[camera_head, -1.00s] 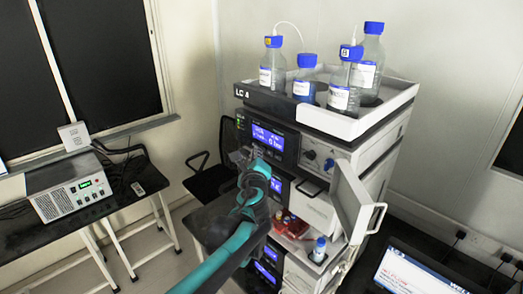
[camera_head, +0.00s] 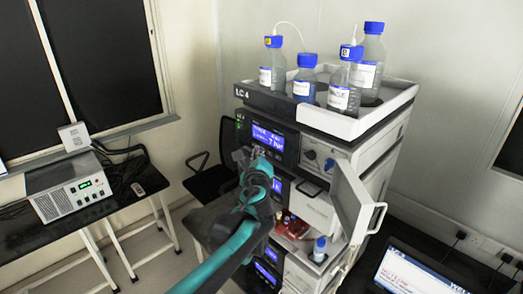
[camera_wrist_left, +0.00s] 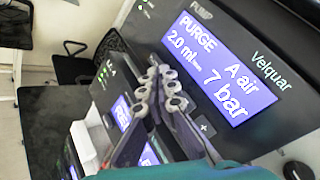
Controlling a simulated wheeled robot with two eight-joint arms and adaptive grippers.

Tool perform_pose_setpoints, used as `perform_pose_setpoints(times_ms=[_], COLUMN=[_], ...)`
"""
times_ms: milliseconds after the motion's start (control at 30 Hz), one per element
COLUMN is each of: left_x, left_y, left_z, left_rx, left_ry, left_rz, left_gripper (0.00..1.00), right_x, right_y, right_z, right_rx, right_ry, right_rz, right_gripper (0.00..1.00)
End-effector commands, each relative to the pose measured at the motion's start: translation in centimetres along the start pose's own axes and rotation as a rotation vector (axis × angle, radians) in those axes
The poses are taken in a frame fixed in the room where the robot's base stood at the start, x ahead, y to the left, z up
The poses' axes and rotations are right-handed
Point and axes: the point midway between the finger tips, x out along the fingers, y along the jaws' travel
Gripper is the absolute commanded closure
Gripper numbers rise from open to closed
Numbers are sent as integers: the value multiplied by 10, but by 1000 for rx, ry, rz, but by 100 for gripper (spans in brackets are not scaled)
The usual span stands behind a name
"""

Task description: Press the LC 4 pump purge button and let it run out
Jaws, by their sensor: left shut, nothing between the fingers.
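The LC 4 pump is the top module of the stack, under the solvent tray (camera_head: 318,118) marked LC 4. Its lit blue display (camera_head: 268,138) also shows in the left wrist view (camera_wrist_left: 222,68), reading PURGE, A air, 2.0 ml/min, 7 bar. A plus key (camera_wrist_left: 207,130) sits below the display there. My left gripper (camera_head: 244,157) is shut and empty, in front of the pump's left side. In the left wrist view its fingertips (camera_wrist_left: 160,73) are close to the panel beside the display. I cannot tell whether they touch. The purge button is not distinguishable. My right gripper is out of view.
Several blue-capped bottles (camera_head: 304,78) stand in the tray. An open door (camera_head: 356,200) sticks out from the stack on the right. A black chair (camera_head: 203,178) is behind on the left. A laptop (camera_head: 418,272) lies at the lower right.

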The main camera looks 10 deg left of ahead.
Motion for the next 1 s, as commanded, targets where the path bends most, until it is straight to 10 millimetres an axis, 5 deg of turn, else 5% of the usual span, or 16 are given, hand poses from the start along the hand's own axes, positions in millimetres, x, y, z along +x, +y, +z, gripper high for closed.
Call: perform_pose_setpoints(times_ms=[1000], left_x=[-32], left_y=[23], left_z=[24], left_rx=[-1], left_ry=[-1], left_rz=[1], left_gripper=[100], right_x=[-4], right_y=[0], right_z=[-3], right_rx=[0], right_ry=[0], right_rz=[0], right_gripper=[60])
